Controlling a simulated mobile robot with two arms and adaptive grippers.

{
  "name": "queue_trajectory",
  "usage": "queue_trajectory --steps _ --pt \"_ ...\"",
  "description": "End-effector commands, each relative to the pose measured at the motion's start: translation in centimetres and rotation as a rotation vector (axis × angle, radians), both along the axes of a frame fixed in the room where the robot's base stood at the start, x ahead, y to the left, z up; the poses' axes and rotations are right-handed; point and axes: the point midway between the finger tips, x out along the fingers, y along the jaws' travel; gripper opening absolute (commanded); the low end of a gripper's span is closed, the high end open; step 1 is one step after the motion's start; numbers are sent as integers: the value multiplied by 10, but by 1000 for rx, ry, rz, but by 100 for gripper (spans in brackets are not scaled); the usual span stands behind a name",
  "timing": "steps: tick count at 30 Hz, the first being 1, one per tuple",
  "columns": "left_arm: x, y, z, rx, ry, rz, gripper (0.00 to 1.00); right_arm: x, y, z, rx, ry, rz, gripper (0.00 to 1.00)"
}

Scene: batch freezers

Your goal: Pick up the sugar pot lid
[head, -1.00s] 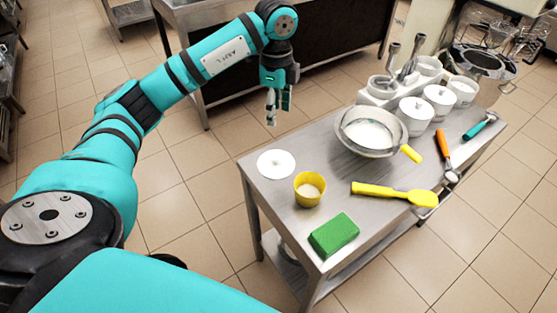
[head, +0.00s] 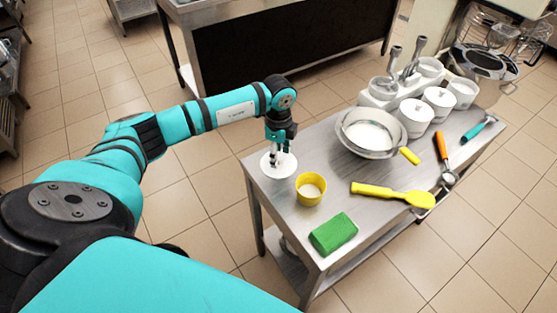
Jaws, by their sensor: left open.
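The sugar pot lid, a flat white disc (head: 288,172), lies on the near left corner of the steel table (head: 330,180). My left gripper (head: 279,158) points down over the lid, its fingers open around the middle of it. The fingers hide the lid's centre, and I cannot tell whether they touch it. My right gripper is not in view.
Close to the lid's right stands a yellow cup (head: 310,189) with pale contents. A green sponge (head: 334,234), a yellow spatula (head: 390,192), a metal bowl (head: 368,134) and white pots (head: 416,116) stand or lie farther along.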

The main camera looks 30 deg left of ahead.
Motion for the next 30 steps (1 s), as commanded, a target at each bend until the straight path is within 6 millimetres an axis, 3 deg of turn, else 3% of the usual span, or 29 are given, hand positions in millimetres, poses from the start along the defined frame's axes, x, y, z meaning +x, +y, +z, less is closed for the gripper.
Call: queue_trajectory --steps 3,10,19,30 --pt "0 -1 -9 -1 2 0 49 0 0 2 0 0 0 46" --pt "0 -1 -10 -1 0 -1 48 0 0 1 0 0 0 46" --pt "0 0 -10 -1 0 0 8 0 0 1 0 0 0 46" --pt "0 0 -8 -1 -1 0 6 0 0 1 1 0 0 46"
